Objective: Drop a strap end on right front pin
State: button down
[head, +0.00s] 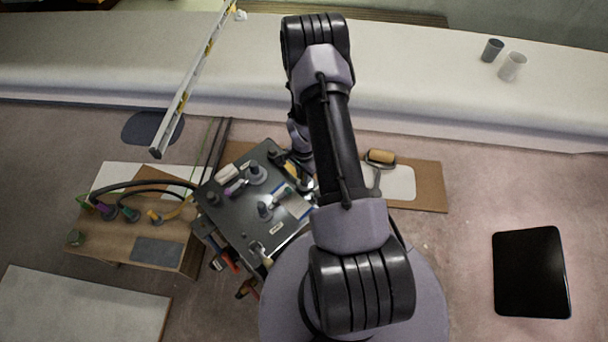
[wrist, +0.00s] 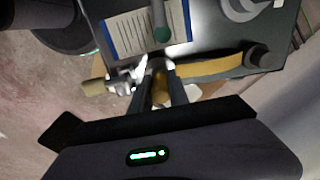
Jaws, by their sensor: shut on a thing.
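My gripper (wrist: 160,78) shows in the wrist view at the edge of a dark box-like unit (wrist: 205,42). It is shut on the near end of a yellow strap (wrist: 212,67). The strap runs right to a dark round peg (wrist: 259,56) at the unit's corner. A bright metal fitting (wrist: 125,76) with a tan end piece (wrist: 93,87) is just left of the fingertips. I cannot tell which part is the right front pin.
A wooden bench (head: 140,230) with hoses stands left of the unit. A long level (head: 190,85) crosses the pale ledge (head: 440,65) behind. The floor between is mostly clear.

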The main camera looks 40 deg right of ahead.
jog(key=shift+f+b, duration=0.6)
jog(key=shift+b, duration=0.1)
jog(key=c, duration=1.2)
grip_release()
jog(key=shift+o, duration=0.2)
jog(key=o, duration=0.5)
jog(key=shift+o, duration=0.2)
jog(key=shift+r, duration=0.15)
